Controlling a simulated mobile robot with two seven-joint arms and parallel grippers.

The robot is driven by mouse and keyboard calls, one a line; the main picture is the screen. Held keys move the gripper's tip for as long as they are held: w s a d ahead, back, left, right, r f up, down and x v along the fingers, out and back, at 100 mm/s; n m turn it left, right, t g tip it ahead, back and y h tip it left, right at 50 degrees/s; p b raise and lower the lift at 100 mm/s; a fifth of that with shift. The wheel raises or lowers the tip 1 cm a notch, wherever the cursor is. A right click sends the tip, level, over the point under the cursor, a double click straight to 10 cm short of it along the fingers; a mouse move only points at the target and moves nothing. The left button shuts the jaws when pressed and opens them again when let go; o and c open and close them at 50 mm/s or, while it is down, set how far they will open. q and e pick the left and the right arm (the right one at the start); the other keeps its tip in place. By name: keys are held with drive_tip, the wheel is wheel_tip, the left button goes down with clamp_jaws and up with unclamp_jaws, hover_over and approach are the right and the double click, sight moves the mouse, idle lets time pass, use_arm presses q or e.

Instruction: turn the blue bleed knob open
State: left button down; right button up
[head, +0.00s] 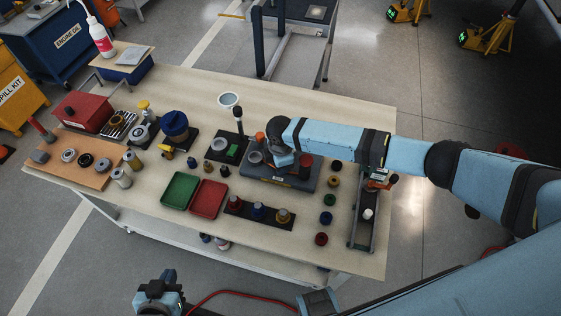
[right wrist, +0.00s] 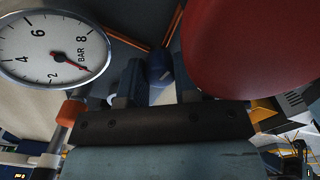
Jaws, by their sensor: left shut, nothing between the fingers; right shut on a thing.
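The grey block (head: 282,182) lies on the bench, and my right gripper (head: 284,160) reaches down over it. In the right wrist view the fingers of my right gripper (right wrist: 158,88) are on either side of a blue knob (right wrist: 158,68), shut on it. The knob's far side is not visible, and my right arm hides it in the head view. A round white bar gauge (right wrist: 55,45) stands left of the fingers; its red needle points lower right. My left gripper (head: 168,284) is shut and empty, low in the picture, in front of the bench and away from the block.
A large red rounded part (right wrist: 250,45) is close to the right fingers. A black strip (head: 270,217) with three knobs, a green tray (head: 180,188) and a red tray (head: 208,199) lie nearer the bench's front. Several small caps stand right of the block.

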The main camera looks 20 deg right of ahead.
drive_tip(key=shift+n, duration=1.1)
drive_tip(key=shift+a, duration=0.1)
drive_tip(key=o, duration=0.9)
drive_tip(key=shift+o, duration=0.2)
wheel_tip(320, 180, up, 14)
drive_tip(key=shift+f, duration=0.1)
